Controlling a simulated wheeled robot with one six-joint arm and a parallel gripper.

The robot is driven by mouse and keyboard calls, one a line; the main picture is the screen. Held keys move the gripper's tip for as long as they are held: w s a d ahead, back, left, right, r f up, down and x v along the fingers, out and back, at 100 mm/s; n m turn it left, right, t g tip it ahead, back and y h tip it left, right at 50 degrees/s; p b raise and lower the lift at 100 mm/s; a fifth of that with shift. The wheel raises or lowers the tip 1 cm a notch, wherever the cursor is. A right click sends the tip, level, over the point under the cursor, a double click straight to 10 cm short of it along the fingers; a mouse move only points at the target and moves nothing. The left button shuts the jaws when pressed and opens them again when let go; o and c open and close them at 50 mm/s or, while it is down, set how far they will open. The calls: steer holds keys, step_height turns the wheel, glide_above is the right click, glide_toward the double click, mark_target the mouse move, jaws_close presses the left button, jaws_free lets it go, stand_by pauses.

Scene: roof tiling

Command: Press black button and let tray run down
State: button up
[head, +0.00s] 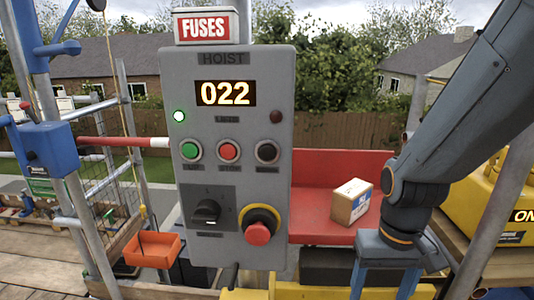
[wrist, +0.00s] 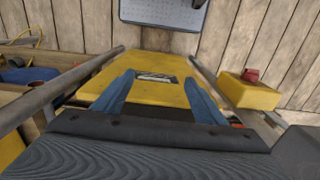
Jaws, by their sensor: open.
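The grey hoist control box (head: 240,160) stands upright in the middle of the head view. Its display reads 022 and a lamp at its left glows green. The black button (head: 267,152) is at the right of a row with a green button (head: 190,150) and a red button (head: 228,151). The red tray (head: 330,170) is behind and right of the box and bears a small carton (head: 351,202). My gripper (wrist: 158,90) is open and empty in the wrist view, above a yellow surface. In the head view my gripper is low at the right, apart from the buttons.
A rotary switch (head: 207,212) and a red emergency knob (head: 258,233) are low on the box. A FUSES box (head: 206,26) sits on top. A yellow case (head: 495,205) is at the right and an orange bin (head: 152,249) at the left. Scaffold poles flank the space.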

jaws_close()
stand_by(1.4)
